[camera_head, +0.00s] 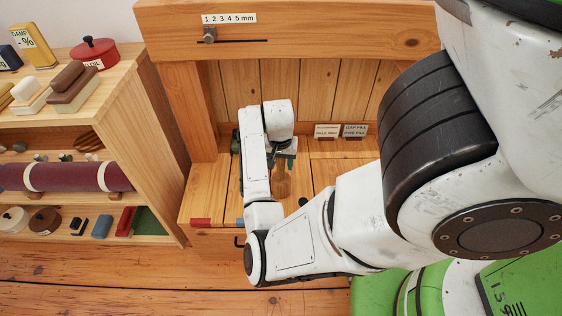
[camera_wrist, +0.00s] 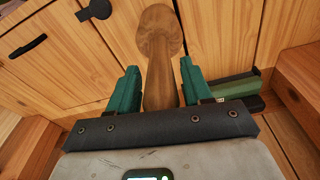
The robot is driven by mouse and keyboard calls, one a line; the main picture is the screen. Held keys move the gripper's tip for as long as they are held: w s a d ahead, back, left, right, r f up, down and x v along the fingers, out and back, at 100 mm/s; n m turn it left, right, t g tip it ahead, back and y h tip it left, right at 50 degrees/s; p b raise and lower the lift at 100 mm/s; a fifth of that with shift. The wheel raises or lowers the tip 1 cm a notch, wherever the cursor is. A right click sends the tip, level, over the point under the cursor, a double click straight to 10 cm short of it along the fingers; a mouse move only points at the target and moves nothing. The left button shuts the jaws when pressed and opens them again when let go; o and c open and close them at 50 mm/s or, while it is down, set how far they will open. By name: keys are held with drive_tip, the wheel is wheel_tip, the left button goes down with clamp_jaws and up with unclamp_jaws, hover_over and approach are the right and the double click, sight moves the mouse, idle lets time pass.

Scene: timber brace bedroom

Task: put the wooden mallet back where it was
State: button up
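The wooden mallet (camera_wrist: 160,55) is brown with a wide rounded end and a narrower shaft. In the wrist view its shaft lies between the two green fingers of my gripper (camera_wrist: 160,82). The near end of the shaft is hidden behind the gripper's dark crossbar. In the head view the mallet (camera_head: 283,181) shows just below my gripper (camera_head: 288,158), over the timber bench. My forearm hides part of the bench, and I cannot tell whether the mallet touches the wood.
The bench (camera_head: 205,185) has a timber back with a scale slider (camera_head: 209,35) and two small label cards (camera_head: 327,131). A dark green object (camera_wrist: 235,86) lies right in the wrist view. Shelves with a rolled maroon cloth (camera_head: 65,177) stand at the left.

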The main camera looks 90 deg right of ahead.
sight(278, 181)
drive_tip(key=shift+o, duration=0.6)
drive_tip(key=shift+r, duration=0.1)
drive_tip(key=r+p, duration=0.1)
drive_tip(key=r, duration=0.2)
drive_tip(key=a+r+p, duration=0.1)
drive_tip(key=r+p, duration=0.1)
drive_tip(key=r, duration=0.2)
drive_tip(key=r+p, duration=0.1)
drive_tip(key=r, duration=0.3)
drive_tip(key=shift+a+r, duration=0.2)
drive_tip(key=shift+r, duration=0.05)
drive_tip(key=shift+w+r+n, duration=0.15)
drive_tip(key=shift+r+n, duration=0.15)
drive_tip(key=shift+r, duration=0.05)
drive_tip(key=w+a+f+n+t+h, duration=0.1)
drive_tip(key=w+a+f+n, duration=0.25)
drive_tip(key=a+n, duration=0.5)
drive_tip(key=w+a+f+n, duration=0.2)
drive_tip(key=w+a+n, duration=0.3)
drive_tip(key=a, duration=0.7)
drive_tip(key=s+a+f+n+y, duration=0.2)
drive_tip(key=s+a+n, duration=0.2)
drive_tip(key=a, duration=0.7)
drive_tip(key=shift+f, duration=0.2)
